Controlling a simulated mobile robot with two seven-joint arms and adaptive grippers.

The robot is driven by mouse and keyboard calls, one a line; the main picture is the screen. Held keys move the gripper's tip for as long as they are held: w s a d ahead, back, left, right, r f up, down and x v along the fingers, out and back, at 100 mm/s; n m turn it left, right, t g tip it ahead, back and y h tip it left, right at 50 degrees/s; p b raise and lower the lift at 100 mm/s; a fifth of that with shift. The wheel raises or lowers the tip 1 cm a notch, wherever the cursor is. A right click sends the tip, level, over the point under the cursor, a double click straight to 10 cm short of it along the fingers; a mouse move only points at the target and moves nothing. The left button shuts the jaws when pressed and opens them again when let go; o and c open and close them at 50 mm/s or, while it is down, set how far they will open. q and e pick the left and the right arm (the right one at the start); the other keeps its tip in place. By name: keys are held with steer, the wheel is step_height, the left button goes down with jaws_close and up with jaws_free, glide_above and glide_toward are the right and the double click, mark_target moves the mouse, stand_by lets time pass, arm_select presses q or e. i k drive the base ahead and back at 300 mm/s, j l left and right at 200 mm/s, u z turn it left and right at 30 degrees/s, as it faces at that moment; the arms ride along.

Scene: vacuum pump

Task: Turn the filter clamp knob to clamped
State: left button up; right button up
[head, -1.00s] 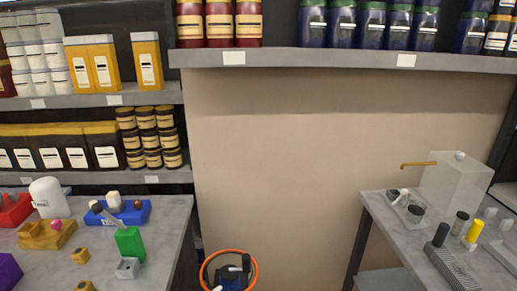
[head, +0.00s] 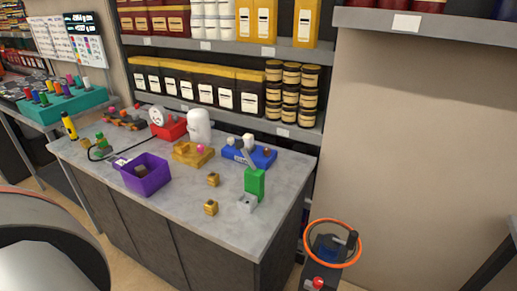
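Several small devices stand on the grey bench in the middle of the head view. A white rounded canister (head: 199,125) stands behind the yellow base. A red unit (head: 170,130) with a round dial stands to its left. I cannot tell which knob is the filter clamp knob or read any clamped mark. Neither of my grippers is in view.
The bench (head: 225,222) also holds a purple bin (head: 146,178), a green block with a lever (head: 255,184) and small brass pieces. An orange-rimmed round container (head: 333,243) stands right of the bench. Shelves of jars are behind. A large curved pale shape fills the lower left.

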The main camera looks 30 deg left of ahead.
mark_target(267, 151)
steer(key=k+j, duration=0.1)
steer(key=j, duration=0.4)
steer(key=k+j+u, duration=0.1)
steer(key=j, duration=0.4)
steer(key=k+j, duration=0.1)
steer(key=j, duration=0.35)
steer(key=u, duration=0.05)
